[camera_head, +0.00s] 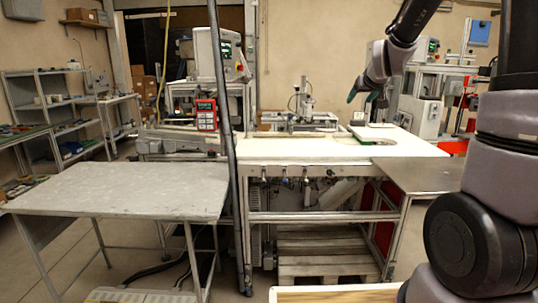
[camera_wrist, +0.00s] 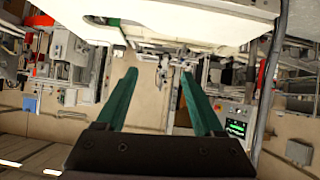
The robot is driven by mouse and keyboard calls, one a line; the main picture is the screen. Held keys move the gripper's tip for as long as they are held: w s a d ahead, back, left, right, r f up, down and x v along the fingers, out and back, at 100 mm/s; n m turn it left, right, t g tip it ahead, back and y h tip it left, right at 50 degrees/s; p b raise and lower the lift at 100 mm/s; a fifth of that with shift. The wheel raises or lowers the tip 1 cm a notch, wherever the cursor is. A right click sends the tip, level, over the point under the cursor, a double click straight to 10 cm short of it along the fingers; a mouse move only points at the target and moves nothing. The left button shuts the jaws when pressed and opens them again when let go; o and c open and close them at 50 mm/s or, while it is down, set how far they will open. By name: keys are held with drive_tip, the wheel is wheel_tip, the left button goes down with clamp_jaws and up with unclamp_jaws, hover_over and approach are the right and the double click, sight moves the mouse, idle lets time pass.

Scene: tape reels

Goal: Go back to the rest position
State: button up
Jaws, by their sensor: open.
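My gripper (camera_head: 363,97) is at the upper right in the head view, at the end of my raised arm, above the right part of the white work table (camera_head: 300,150). In the wrist view, its two green fingers (camera_wrist: 158,76) are spread wide apart with nothing between them. The room appears upside down there, with a large pale surface across the top. I cannot make out any tape reel in either view.
A grey table (camera_head: 120,190) with a bare top stands at the left. A vertical metal post (camera_head: 228,150) rises between the tables. A machine with a screen (camera_head: 222,55) stands behind. Shelves (camera_head: 65,110) line the left wall. A wooden pallet (camera_head: 325,265) lies underneath the white table.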

drive_tip(key=s+a+r+m+g+y, duration=0.1)
drive_tip(key=s+a+r+m+g, duration=0.1)
drive_tip(key=s, duration=1.4)
drive_tip(key=s+a+r+m+g+y, duration=0.1)
drive_tip(key=s+a+r+m+g, duration=0.1)
drive_tip(key=s, duration=1.4)
drive_tip(key=shift+s+a+y, duration=0.3)
drive_tip(key=shift+s+a, duration=0.1)
drive_tip(key=shift+a, duration=0.15)
drive_tip(key=shift+w+r, duration=0.1)
drive_tip(key=shift+w, duration=0.05)
